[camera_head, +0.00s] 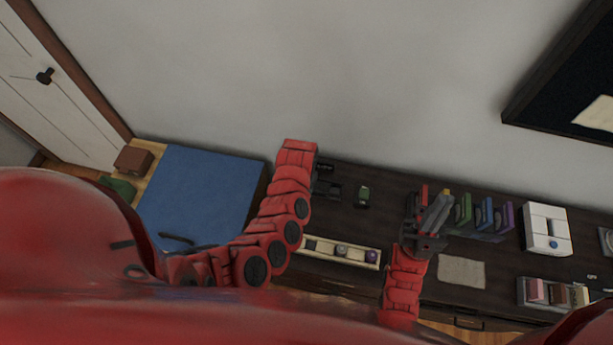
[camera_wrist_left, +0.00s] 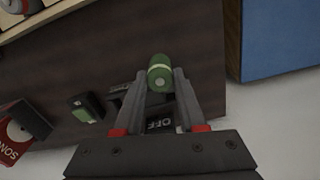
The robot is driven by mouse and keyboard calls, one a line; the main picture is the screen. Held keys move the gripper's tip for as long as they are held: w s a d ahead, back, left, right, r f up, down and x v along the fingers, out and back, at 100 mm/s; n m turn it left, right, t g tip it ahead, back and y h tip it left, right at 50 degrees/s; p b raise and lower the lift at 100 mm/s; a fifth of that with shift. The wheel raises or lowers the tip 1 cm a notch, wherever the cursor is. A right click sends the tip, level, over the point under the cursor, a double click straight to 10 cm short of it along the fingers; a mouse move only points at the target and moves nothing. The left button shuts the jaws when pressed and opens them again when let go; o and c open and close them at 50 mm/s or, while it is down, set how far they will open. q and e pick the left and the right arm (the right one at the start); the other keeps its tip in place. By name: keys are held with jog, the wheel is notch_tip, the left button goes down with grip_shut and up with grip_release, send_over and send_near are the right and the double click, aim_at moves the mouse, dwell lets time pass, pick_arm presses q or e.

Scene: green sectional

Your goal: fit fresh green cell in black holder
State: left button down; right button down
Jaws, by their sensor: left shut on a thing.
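The green cell (camera_wrist_left: 160,74), with a pale band, is held between the fingertips of my left gripper (camera_wrist_left: 160,84) in the left wrist view. The black holder (camera_wrist_left: 122,96) lies below and partly behind the fingers, with an OFF label (camera_wrist_left: 160,124) beside it. The cell appears over the holder's edge; I cannot tell whether they touch. In the head view the dark holder (camera_head: 331,190) is beside the end of my left arm, and the cell cannot be made out. My right gripper (camera_head: 432,212) is over the desk to the right, its jaw opening unclear.
A small green-and-black object (camera_head: 363,197) stands right of the holder. A pale tray (camera_head: 310,244) with several round items lies at the desk's front. Colored upright items (camera_head: 484,214) and a white box (camera_head: 546,228) are further right. A blue panel (camera_head: 200,190) lies left.

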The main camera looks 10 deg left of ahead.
pick_arm(q)
jog(key=w+b, duration=0.2)
jog(key=w+f+b, duration=0.1)
jog(key=w+b, duration=0.1)
jog(key=b, duration=0.1)
jog(key=w+b, duration=0.2)
jog(key=shift+w+a+f+b, duration=0.2)
jog(key=shift+a+b, duration=0.1)
jog(key=shift+b, duration=0.05)
jog(key=f+b, duration=0.2)
jog(key=b, duration=0.1)
jog(key=shift+w+f+b, duration=0.2)
jog(key=shift+w+b, duration=0.05)
jog(key=shift+b, duration=0.05)
jog(key=shift+f, duration=0.35)
jog(key=shift+w+r, duration=0.15)
jog(key=shift+c, duration=2.4)
grip_release()
